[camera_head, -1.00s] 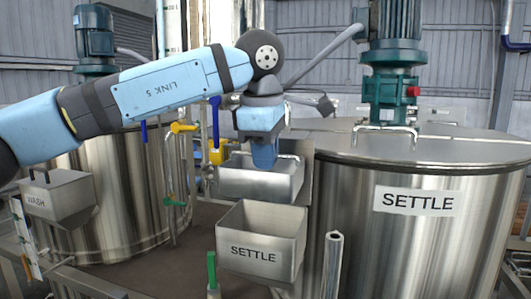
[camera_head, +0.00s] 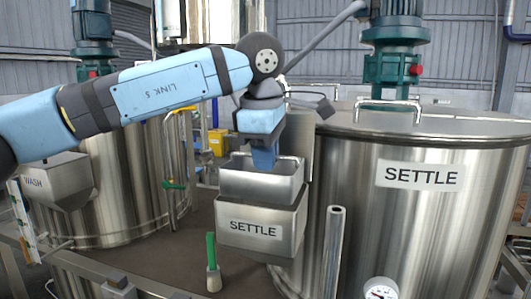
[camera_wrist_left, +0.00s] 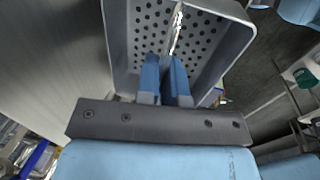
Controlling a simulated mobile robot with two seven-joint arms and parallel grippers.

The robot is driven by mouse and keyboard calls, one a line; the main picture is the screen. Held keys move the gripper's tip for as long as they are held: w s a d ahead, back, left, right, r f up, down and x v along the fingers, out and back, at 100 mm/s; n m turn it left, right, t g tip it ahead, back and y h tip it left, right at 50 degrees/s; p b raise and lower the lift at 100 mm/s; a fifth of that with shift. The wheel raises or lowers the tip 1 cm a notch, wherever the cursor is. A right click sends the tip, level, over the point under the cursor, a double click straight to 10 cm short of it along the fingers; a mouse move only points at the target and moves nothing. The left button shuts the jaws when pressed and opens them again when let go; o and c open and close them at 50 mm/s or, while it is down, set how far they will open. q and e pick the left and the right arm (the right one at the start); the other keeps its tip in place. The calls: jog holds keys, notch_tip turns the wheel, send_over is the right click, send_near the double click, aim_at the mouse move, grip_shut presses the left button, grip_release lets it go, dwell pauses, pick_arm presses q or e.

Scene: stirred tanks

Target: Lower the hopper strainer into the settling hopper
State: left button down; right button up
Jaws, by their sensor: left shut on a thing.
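The hopper strainer (camera_head: 258,187) is a grey metal box at the mouth of the settling hopper (camera_head: 290,238), a steel hopper labelled SETTLE. The strainer's lower part meets the hopper's front rim, and its upper walls stand above it. I cannot tell how deep its bottom sits. In the left wrist view, the strainer (camera_wrist_left: 119,45) shows a perforated bottom and a thin bar running between my fingers. My left gripper (camera_head: 264,163) points down into the strainer and is shut on it; its blue fingers also show in the wrist view (camera_wrist_left: 166,72). My right gripper is not in view.
The large SETTLE tank (camera_head: 420,220) stands close at the right. A vertical pipe (camera_head: 335,250) rises at the hopper's front right. A green-handled valve (camera_head: 212,262) stands at the front left. The WASH hopper (camera_head: 58,182) is at the far left.

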pick_arm(q)
jog(key=shift+f+b, duration=0.8)
jog(key=shift+f, duration=0.6)
jog(key=shift+f+b, duration=0.4)
jog(key=shift+f, duration=0.2)
jog(key=shift+f+b, duration=0.9)
jog(key=shift+f, duration=0.6)
jog(key=shift+f+b, duration=0.4)
jog(key=shift+f, duration=0.2)
jog(key=c, duration=1.4)
grip_release()
jog(key=shift+o, duration=1.1)
